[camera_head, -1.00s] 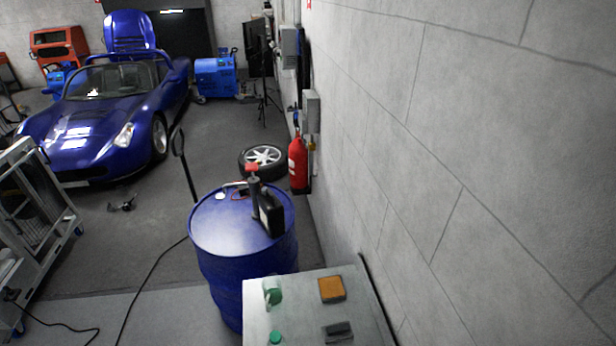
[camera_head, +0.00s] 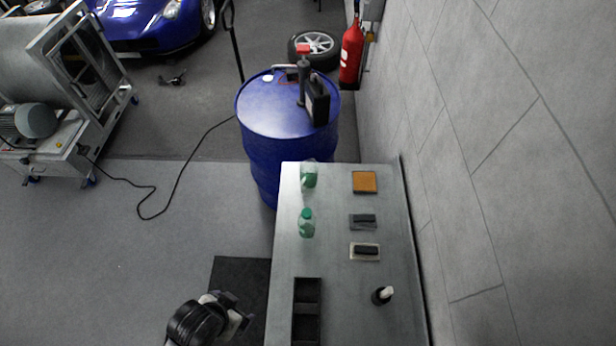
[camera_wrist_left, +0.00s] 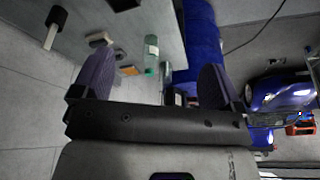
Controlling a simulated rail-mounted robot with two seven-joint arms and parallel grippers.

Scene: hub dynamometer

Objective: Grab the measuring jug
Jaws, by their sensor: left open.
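The measuring jug (camera_head: 309,176) appears to be the greenish translucent vessel near the far left corner of the grey table (camera_head: 345,275). A clear bottle with a green cap (camera_head: 306,225) stands just nearer to me and also shows in the left wrist view (camera_wrist_left: 151,48). My left gripper (camera_head: 240,316) is left of the table's near part, well apart from the jug. In the left wrist view its two fingers (camera_wrist_left: 154,80) are spread with nothing held between them. I cannot clearly make out the jug there. My right gripper is out of view.
A blue drum (camera_head: 265,150) stands beyond the far end. The wall runs along the right; open floor is left.

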